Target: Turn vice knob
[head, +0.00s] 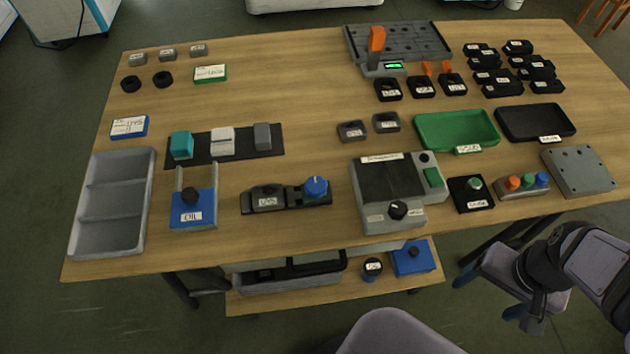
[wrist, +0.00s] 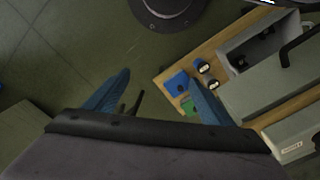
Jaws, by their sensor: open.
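The vice (head: 268,199) is a small dark block with a white label, lying near the front middle of the table in the head view. A round blue knob (head: 317,187) sits on its right end. My gripper (head: 474,298) is off the table's front edge at the lower right, well away from the knob.
A grey machine box (head: 421,212) with a black knob stands right of the vice. The lower shelf (head: 300,300) holds a tray and a blue box (head: 414,259).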

